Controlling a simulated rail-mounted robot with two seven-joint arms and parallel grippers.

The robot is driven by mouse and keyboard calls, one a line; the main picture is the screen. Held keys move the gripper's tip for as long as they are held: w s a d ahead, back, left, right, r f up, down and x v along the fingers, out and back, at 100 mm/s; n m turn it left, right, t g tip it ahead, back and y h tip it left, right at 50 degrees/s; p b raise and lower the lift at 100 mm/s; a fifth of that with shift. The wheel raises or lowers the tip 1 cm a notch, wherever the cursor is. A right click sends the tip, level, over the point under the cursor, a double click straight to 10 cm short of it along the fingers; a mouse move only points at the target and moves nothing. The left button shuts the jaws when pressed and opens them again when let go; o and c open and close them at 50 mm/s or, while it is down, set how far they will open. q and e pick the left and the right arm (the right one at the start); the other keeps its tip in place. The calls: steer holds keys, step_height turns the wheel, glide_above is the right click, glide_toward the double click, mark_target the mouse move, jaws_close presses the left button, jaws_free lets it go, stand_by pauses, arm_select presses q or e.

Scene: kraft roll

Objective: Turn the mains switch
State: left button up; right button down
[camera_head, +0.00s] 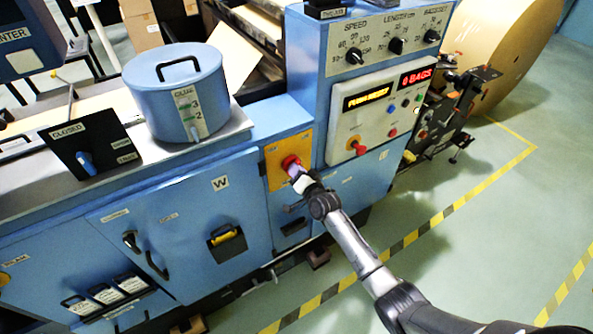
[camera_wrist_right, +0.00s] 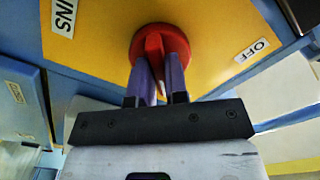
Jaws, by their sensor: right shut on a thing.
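The mains switch (camera_head: 291,163) is a red rotary knob on a yellow plate (camera_head: 275,172) on the front of the blue machine. In the right wrist view the red knob (camera_wrist_right: 155,46) has a raised grip bar, with an "OFF" label (camera_wrist_right: 252,50) to the right and a partly seen label ending "INS" (camera_wrist_right: 64,16) at upper left. My right gripper (camera_head: 297,172) reaches the knob from the lower right. In the wrist view its two purple fingers (camera_wrist_right: 159,72) are shut on the knob's bar, one on each side. My left gripper is not in view.
The control panel (camera_head: 372,112) with dials and displays stands just above right of the switch. A blue glue pot (camera_head: 176,92) and a black lever panel (camera_head: 90,148) are to the left. A large kraft roll (camera_head: 505,45) is at the upper right. Striped floor tape (camera_head: 425,230) crosses the open floor.

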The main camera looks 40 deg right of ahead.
steer(key=c, duration=1.1)
jaws_free()
steer(key=shift+c, duration=0.2)
steer(key=shift+s, duration=0.1)
steer(key=s+a+p, duration=0.1)
steer(key=s+a, duration=0.1)
steer(key=s, duration=1.1)
steer(key=shift+s, duration=0.25)
